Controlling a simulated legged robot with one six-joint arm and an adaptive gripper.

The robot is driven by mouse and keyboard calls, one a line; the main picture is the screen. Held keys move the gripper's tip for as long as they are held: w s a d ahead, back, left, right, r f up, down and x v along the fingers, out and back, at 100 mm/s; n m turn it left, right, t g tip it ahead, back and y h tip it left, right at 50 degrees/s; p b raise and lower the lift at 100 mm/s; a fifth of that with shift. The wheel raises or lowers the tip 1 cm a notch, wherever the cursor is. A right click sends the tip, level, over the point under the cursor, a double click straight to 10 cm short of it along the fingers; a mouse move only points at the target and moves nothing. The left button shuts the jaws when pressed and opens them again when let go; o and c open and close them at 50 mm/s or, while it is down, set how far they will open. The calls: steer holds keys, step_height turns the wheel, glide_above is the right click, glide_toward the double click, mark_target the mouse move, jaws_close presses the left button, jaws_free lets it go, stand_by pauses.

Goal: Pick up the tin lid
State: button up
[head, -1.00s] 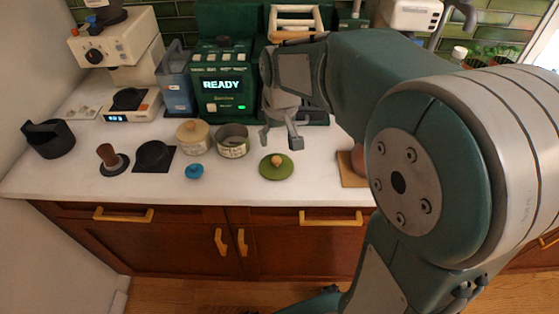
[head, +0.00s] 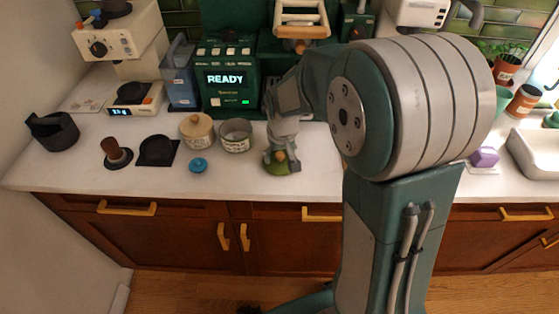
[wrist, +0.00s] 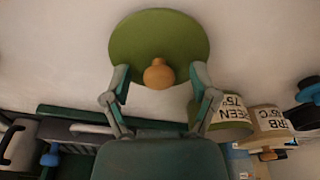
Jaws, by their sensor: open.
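The tin lid (head: 284,168) is a flat green disc with a round wooden knob, lying on the white counter. In the wrist view the green disc (wrist: 155,35) is in full view except near the fingers, with its knob facing me. My gripper (head: 281,157) is down at the lid and hides part of it in the head view. In the wrist view my gripper (wrist: 160,78) is open, with one finger on each side of the knob and a gap on both sides. The fingertips overlap the disc's near edge in that view.
An open tin (head: 236,143) and a tin with a wooden-knobbed lid (head: 197,132) stand left of the lid. A small blue lid (head: 198,165) lies in front of them. A green machine reading READY (head: 228,78) stands behind. The counter front (head: 240,185) is clear.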

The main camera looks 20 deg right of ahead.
steer(key=c, duration=1)
steer(key=shift+c, duration=0.2)
steer(key=shift+r, duration=0.1)
